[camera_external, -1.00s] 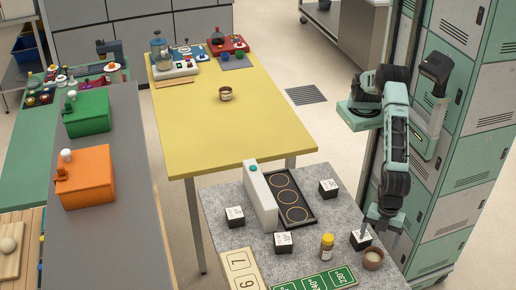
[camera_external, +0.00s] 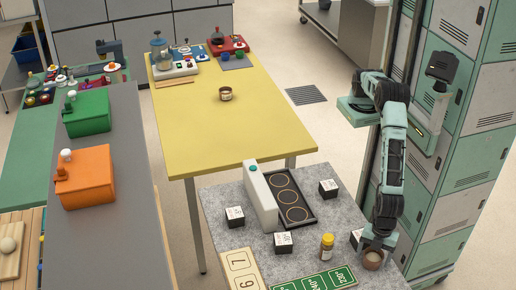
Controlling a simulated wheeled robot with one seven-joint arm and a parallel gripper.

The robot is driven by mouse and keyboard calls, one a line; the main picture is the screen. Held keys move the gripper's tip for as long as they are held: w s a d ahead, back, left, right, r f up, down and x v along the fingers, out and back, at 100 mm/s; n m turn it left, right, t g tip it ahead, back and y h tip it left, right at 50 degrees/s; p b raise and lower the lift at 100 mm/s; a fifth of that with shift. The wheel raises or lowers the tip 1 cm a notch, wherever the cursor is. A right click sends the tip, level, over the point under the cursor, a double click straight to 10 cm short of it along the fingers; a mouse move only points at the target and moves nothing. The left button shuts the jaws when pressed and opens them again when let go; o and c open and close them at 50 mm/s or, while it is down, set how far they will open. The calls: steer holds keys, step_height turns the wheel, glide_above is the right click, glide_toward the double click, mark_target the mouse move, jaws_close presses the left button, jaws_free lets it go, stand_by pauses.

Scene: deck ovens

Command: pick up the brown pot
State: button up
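The brown pot (camera_external: 372,261) stands near the right edge of the grey speckled table, with a pale round top surface showing. My gripper (camera_external: 376,246) is low over the pot, pointing down, with its fingers at or very near the pot's rim. The fingers are small and partly merge with the pot and the dark cube behind, so I cannot tell whether they touch it or how far they are apart.
A black-and-white cube (camera_external: 356,238) sits right beside my gripper, partly hidden. A yellow-capped bottle (camera_external: 327,246) stands left of the pot. Green number tiles (camera_external: 315,281) lie in front. A white upright block (camera_external: 260,197) and a ringed black tray (camera_external: 291,198) are further back.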

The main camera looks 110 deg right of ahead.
steer(key=c, duration=0.8)
steer(key=shift+r, duration=0.1)
